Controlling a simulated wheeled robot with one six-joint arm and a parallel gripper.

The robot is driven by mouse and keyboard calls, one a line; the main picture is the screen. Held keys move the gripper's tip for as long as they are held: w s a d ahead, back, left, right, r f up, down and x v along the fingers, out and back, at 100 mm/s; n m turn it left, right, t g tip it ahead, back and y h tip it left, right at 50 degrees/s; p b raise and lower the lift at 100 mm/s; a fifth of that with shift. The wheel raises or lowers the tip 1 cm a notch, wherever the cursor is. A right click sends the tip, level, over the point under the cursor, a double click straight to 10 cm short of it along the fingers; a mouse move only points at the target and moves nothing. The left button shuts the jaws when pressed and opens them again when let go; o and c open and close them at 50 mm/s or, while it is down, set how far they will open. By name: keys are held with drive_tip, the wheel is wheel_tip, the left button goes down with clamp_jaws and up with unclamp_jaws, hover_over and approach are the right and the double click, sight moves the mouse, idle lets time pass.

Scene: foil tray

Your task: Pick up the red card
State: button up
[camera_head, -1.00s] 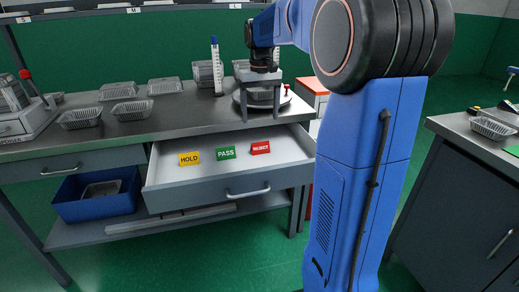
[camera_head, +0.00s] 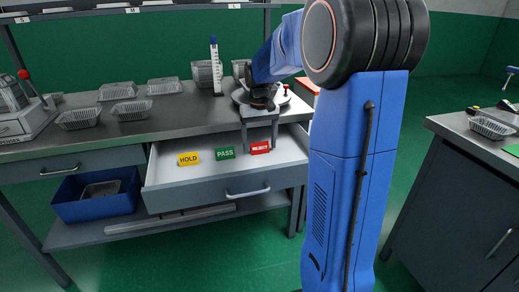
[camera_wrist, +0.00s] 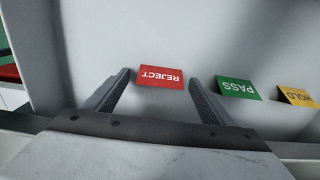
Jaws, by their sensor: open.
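The red card (camera_head: 260,148), lettered REJECT, stands in the open drawer at the right of a row of cards. In the wrist view the red card (camera_wrist: 161,76) shows upside down between and just beyond my two fingers. My gripper (camera_head: 261,150) is open and reaches down over the drawer at the red card. In the wrist view my gripper (camera_wrist: 160,80) has a finger on each side of the card, with gaps on both sides. I cannot tell how far the fingertips are above the drawer floor.
The green PASS card (camera_head: 225,153) and yellow HOLD card (camera_head: 189,158) stand to the left in the same drawer (camera_head: 225,188). In the wrist view the PASS card (camera_wrist: 238,89) is close to my right finger. Foil trays (camera_head: 132,110) and a scale sit on the bench above.

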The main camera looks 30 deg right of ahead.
drive_tip(key=shift+f, duration=0.25)
drive_tip(key=c, duration=1.1)
drive_tip(key=shift+c, duration=0.2)
